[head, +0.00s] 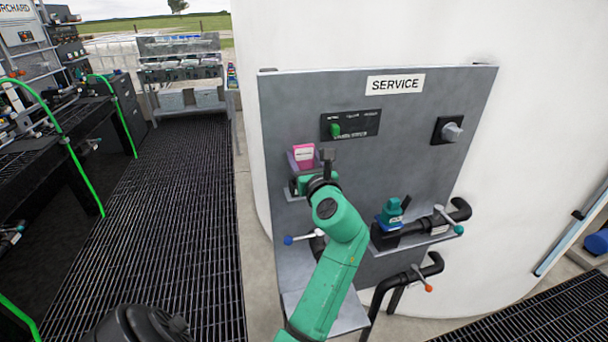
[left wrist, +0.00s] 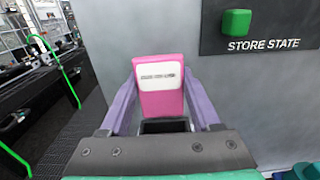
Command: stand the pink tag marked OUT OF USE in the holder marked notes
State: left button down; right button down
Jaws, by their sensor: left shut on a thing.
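The pink tag (head: 304,151) with a white label stands upright in front of the grey service panel, at its left. In the left wrist view the tag (left wrist: 160,98) is between the two purple fingers of my left gripper (left wrist: 161,88), which is shut on it. The label's print is too blurred to read surely. A dark, open-topped box shape (left wrist: 165,126) shows at the tag's foot; I cannot tell whether it is the notes holder or whether the tag is seated in it. No "notes" marking is readable. My right gripper is not in view.
The service panel (head: 420,90) carries a STORE STATE plate (head: 350,125) with a green block, and a grey knob (head: 452,131). A teal valve (head: 393,210) and black pipes stand right of my left arm. Grating floor (head: 180,210) lies clear at left.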

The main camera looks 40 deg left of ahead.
pick_arm(q)
jog(key=shift+f, duration=2.35)
jog(key=shift+f, duration=0.2)
jog(key=shift+c, duration=0.5)
grip_release()
jog(key=shift+r, duration=0.1)
